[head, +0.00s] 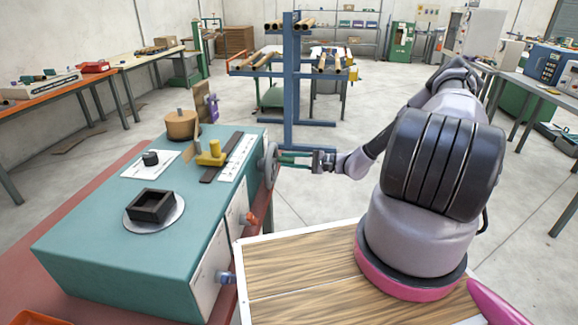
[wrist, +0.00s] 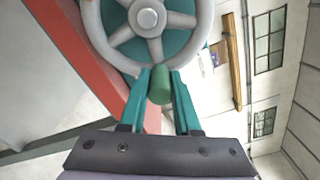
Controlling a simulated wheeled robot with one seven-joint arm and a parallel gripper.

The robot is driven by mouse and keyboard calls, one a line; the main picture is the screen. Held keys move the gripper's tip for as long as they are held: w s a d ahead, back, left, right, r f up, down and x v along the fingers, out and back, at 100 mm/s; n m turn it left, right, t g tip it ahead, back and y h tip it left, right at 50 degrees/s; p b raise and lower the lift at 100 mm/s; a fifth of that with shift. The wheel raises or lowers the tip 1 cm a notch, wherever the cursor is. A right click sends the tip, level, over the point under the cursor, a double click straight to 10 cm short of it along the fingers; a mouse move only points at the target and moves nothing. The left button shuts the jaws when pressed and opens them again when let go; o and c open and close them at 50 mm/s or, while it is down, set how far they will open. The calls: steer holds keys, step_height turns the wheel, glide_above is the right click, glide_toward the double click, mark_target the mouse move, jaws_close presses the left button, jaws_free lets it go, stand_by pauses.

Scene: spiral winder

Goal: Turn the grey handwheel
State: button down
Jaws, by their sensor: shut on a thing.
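The grey handwheel (head: 270,166) is mounted on the right side of the teal machine (head: 105,240). In the wrist view the handwheel (wrist: 148,22) fills the top, with spokes and a bright hub. A green handle (wrist: 160,86) stands out from its rim toward me. My gripper (head: 284,160) reaches the wheel from the right in the head view. In the wrist view its two teal fingers (wrist: 160,78) lie on either side of the green handle and are shut on it. The exact contact at the fingertips is partly hidden.
An orange knob (head: 250,218) and a pale blue knob (head: 225,277) stick out of the machine's side below the wheel. A blue rack (head: 291,85) with tubes stands behind. Floor between the rack and my arm is clear.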

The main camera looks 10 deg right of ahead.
steer(key=n, duration=0.1)
steer(key=r+n, duration=0.1)
steer(key=shift+d+r+n, duration=0.1)
steer(key=shift+r+n, duration=0.2)
steer(key=shift+n, duration=0.1)
steer(key=shift+s+r+n, duration=0.15)
steer(key=shift+r+n, duration=0.35)
steer(key=shift+n, duration=0.4)
steer(key=shift+s+r+n, duration=0.1)
steer(key=shift+r+n, duration=0.35)
steer(key=shift+n, duration=0.45)
steer(key=c, duration=0.6)
jaws_free()
steer(key=v, duration=1)
steer(key=shift+s+d, duration=0.15)
steer(key=shift+d, duration=0.1)
steer(key=shift+r, duration=0.1)
